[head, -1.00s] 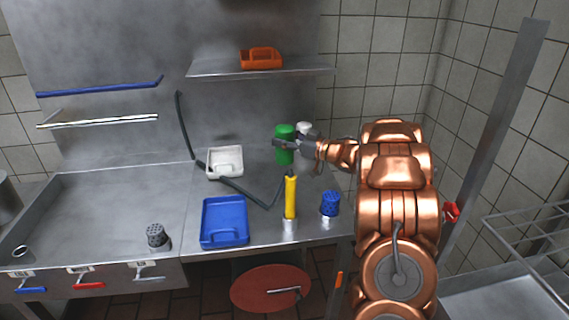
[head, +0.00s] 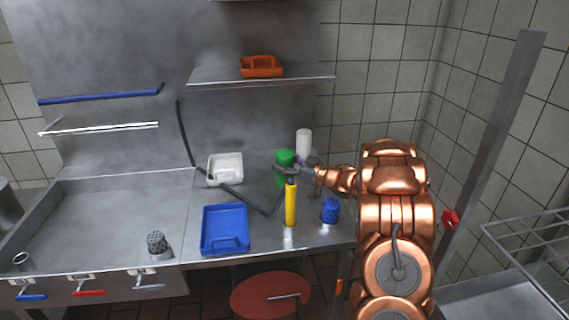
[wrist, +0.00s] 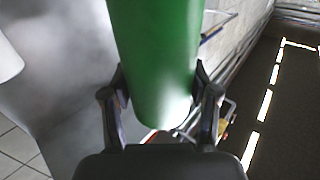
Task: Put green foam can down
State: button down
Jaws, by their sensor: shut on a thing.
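The green foam can (head: 285,158) is at the back of the steel counter in the head view, just left of a white bottle. My gripper (head: 288,170) is shut on it from the right. In the wrist view the green can (wrist: 155,60) fills the middle, with the fingers of my gripper (wrist: 160,100) on both its sides. The can's lower part is hidden in the head view by the gripper and a yellow bottle, so I cannot tell whether it touches the counter.
The white bottle (head: 304,142) stands behind the gripper. A yellow bottle (head: 291,205) and a blue cup (head: 330,211) stand in front. A white tray (head: 225,169) and a blue tray (head: 225,230) lie to the left. A shelf (head: 215,77) holding an orange tray (head: 261,67) hangs above.

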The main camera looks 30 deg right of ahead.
jog(key=shift+f, duration=0.3)
jog(key=shift+s+a+f, duration=0.1)
jog(key=shift+s+f, duration=0.05)
jog(key=shift+f, duration=0.2)
jog(key=c, duration=0.6)
grip_release()
jog(key=shift+f, duration=0.1)
jog(key=shift+c, duration=0.2)
jog(key=o, duration=0.4)
jog(key=shift+f, duration=0.15)
jog(key=shift+c, duration=0.2)
jog(key=shift+a+f, duration=0.1)
jog(key=r+v, duration=0.2)
jog(key=v, duration=1)
jog(key=shift+p, duration=0.4)
